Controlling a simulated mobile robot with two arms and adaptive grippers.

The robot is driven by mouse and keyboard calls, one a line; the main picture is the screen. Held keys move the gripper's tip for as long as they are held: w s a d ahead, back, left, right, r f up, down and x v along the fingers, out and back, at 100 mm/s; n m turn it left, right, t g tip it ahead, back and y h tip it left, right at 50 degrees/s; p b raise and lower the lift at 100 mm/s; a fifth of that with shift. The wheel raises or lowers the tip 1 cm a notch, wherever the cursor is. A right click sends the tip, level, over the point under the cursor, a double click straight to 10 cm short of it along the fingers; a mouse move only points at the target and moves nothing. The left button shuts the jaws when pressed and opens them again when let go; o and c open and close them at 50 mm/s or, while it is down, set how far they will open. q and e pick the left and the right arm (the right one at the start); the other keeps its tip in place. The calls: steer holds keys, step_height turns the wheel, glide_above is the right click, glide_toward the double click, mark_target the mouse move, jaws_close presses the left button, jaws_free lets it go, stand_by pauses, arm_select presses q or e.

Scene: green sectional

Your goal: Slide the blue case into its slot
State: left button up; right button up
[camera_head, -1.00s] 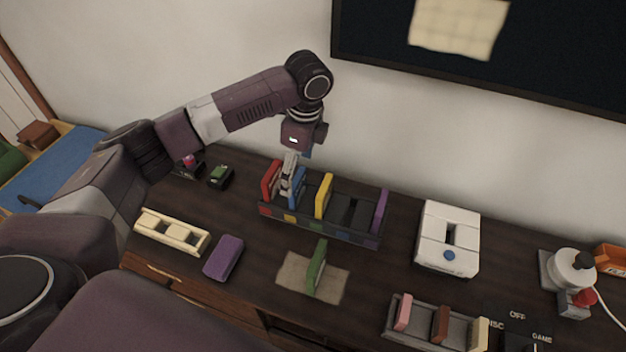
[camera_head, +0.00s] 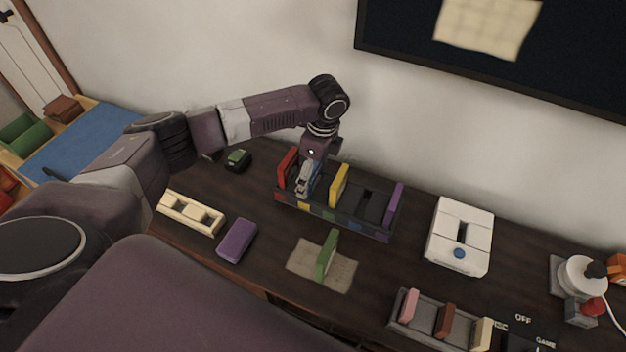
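The blue case (camera_head: 317,182) stands upright in the dark rack (camera_head: 362,229), between the red case (camera_head: 288,165) and the yellow case (camera_head: 339,185). The rack's front has colored marks, a blue one (camera_head: 353,226) right of the middle. A purple case (camera_head: 394,203) stands at the right end, with open slots left of it. My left gripper (camera_head: 303,186) points down at the blue case, its fingers overlapping the case's left side. Its far finger is hidden, so its grip is unclear. My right gripper is out of view.
A green case (camera_head: 327,255) stands on a tan mat (camera_head: 341,272) in front of the rack. A purple block (camera_head: 237,241) and a cream tray (camera_head: 179,213) lie left. A white box (camera_head: 461,221) stands right of the rack; a grey holder (camera_head: 426,328) is at the front.

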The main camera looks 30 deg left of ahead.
arm_select(q)
steer(key=c, duration=1.2)
steer(key=shift+w+r, duration=0.1)
